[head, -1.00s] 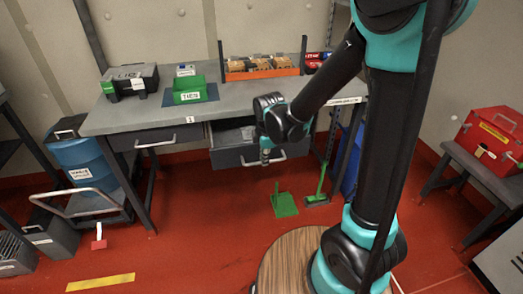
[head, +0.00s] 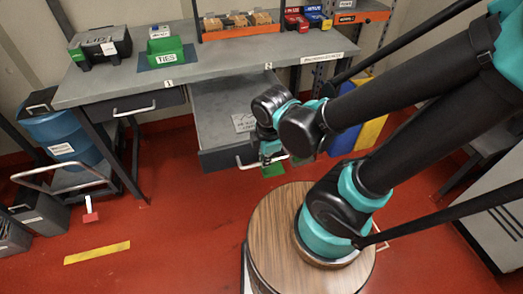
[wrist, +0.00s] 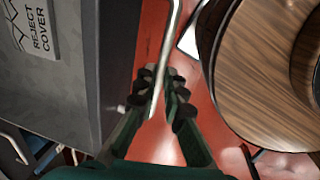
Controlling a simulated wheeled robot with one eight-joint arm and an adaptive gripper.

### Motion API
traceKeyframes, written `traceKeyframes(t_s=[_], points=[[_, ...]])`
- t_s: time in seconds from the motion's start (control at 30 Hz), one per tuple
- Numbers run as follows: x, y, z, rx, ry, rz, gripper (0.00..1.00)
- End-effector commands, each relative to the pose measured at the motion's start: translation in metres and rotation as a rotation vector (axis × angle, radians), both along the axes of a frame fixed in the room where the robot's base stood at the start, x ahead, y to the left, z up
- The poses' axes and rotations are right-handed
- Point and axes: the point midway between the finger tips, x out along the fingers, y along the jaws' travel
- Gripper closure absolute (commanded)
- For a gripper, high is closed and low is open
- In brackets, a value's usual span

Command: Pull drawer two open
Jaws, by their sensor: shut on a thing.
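Drawer two (head: 218,160) is the right drawer of the grey workbench (head: 205,68), under the label 2 (head: 268,65). It is far out from the bench, and its inside shows from above. A flat grey plate (head: 243,122) marked REJECT COVER lies in it; the plate also shows in the wrist view (wrist: 30,28). My gripper (head: 268,156) is at the drawer's front. In the wrist view my gripper (wrist: 168,95) is shut on the pale bar handle (wrist: 164,55), which runs between its fingers. My arm hides the drawer's right part.
Drawer one (head: 148,104) at the left is shut. On the bench are a green TIES bin (head: 166,50), a black toolbox (head: 100,46) and an orange tray (head: 240,33). A blue drum (head: 72,140) stands at the left. Red floor in front is largely clear.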

Motion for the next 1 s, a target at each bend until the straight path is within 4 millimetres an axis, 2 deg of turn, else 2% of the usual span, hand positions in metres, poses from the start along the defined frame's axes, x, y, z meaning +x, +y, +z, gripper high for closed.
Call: traceKeyframes(t_s=[0.2, 0.57, 0.6, 0.73, 1.0], points=[[-0.0072, -0.0022, 0.0001, -0.001, 0.0, 0.0, 1.0], [-0.0075, -0.0022, 0.0003, 0.0, -0.001, -0.001, 1.0], [-0.0074, -0.0021, 0.0003, 0.0, -0.001, -0.001, 0.86], [-0.0074, -0.0021, 0.0003, 0.0, 0.0, -0.001, 0.7], [-0.0075, -0.0021, 0.0003, 0.0, 0.0, 0.0, 0.69]])
